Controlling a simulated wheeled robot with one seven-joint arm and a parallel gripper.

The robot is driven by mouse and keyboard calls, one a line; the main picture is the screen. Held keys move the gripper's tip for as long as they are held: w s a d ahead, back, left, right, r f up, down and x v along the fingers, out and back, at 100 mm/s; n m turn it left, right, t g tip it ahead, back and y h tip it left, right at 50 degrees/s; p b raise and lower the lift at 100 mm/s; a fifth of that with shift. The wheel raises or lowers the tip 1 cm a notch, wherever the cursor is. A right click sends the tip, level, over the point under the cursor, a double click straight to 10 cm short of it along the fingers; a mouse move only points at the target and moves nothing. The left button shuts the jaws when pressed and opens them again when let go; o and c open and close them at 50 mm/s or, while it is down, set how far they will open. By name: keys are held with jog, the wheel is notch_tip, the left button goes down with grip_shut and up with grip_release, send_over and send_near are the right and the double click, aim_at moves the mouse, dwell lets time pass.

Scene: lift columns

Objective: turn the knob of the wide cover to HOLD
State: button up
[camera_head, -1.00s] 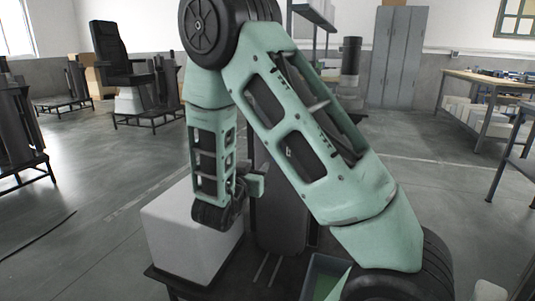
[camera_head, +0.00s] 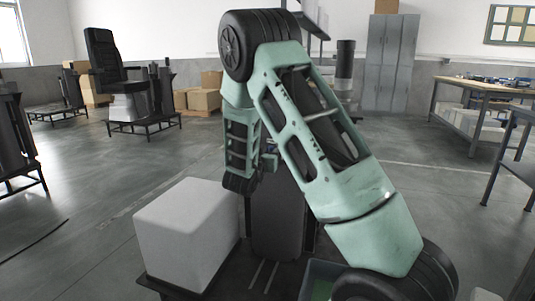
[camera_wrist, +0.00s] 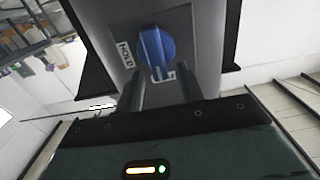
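The wide cover (camera_head: 277,222) is a dark grey upright panel in the head view, behind my forearm. In the wrist view its grey face (camera_wrist: 203,48) carries a blue knob (camera_wrist: 156,47) on a lighter plate. A white HOLD label (camera_wrist: 124,53) is left of the knob. A second label (camera_wrist: 165,75) below it is partly hidden and unreadable. The knob's ridge runs nearly up and down, its lower end near this second label. My gripper (camera_wrist: 162,82) is open, its two dark fingers apart below the knob, with nothing seen between them.
A white box (camera_head: 188,233) stands left of the cover on a dark base. A green-grey bin (camera_head: 318,278) is at the lower right, beside my arm. A workbench (camera_head: 480,90) is at the far right. Open floor lies to the left.

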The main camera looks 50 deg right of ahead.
grip_shut()
jog(key=shift+f, duration=0.1)
jog(key=m+b, duration=0.6)
jog(key=s+f+m+b, duration=0.1)
jog(key=m+b, duration=0.5)
jog(key=b, duration=0.1)
jog(key=s+f+m+b, duration=0.1)
jog(key=m+b, duration=0.4)
jog(key=b, duration=0.2)
jog(key=shift+d+f+m, duration=0.2)
jog(key=shift+d+m, duration=0.2)
jog(key=shift+r, duration=0.1)
